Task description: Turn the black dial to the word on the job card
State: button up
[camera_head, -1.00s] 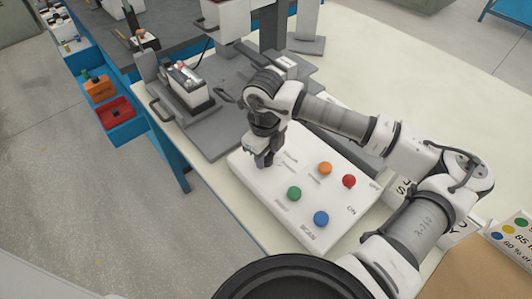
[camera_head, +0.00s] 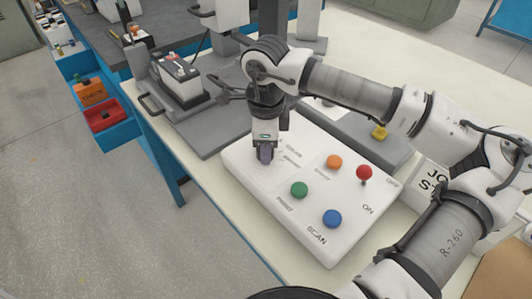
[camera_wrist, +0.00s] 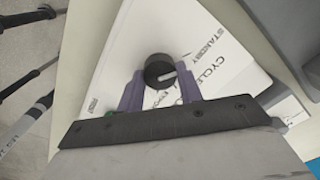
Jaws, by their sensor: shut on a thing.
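The black dial (camera_wrist: 160,70) shows in the wrist view with a white mark pointing right, roughly toward the printed word CYCLE. STANDBY is printed farther up; other lettering near the fingers is partly covered. My gripper (camera_wrist: 160,88) is shut on the dial, one purple finger on each side. In the head view my gripper (camera_head: 265,153) points down at the left part of the white control panel (camera_head: 245,173), hiding the dial. The job card (camera_head: 437,180) stands right of the panel, partly behind my arm; only "JO" and "ST" are readable.
The panel also carries a green button (camera_head: 299,190), a blue button (camera_head: 332,218), an orange button (camera_head: 334,162) and a red-knobbed lever (camera_head: 364,173). A battery (camera_head: 180,82) sits on a grey fixture behind. A yellow object (camera_head: 379,132) lies beyond the panel.

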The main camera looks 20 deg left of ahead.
jog(key=shift+n+b, duration=0.35)
jog(key=shift+n, duration=0.05)
jog(key=o, duration=1)
jog(key=r, duration=1.4)
jog(key=shift+s+d+b, duration=0.1)
jog(key=shift+s+b, duration=0.1)
jog(key=shift+b, duration=0.1)
jog(key=shift+f, duration=0.15)
